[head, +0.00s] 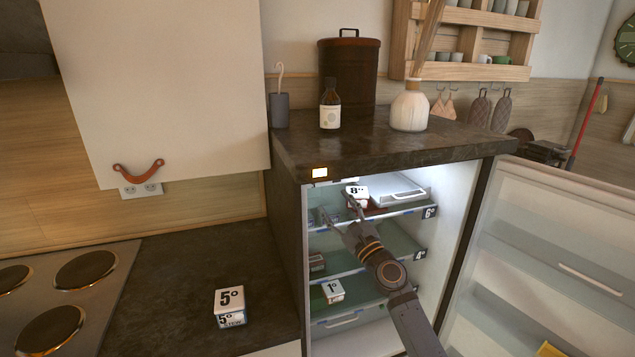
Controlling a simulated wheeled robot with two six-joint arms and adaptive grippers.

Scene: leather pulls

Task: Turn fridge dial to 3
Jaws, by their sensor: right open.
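The open fridge (455,195) stands under the dark counter, lit inside, with its door (560,230) swung out to the right. My right gripper (337,203) reaches into the upper part of the fridge. Its fingers are apart, with nothing seen between them. A white block marked 8° (357,191) sits on the top shelf just beyond the right finger; I cannot tell whether they touch. I cannot make out the dial or its setting. My left gripper is not in view.
Shelf tags read 6° (430,212) and 4° (420,254). A 1° block (333,291) is lower in the fridge. A 5° block (230,301) stands on the left worktop beside the hob. A bottle (330,105) and a vase (409,108) stand above.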

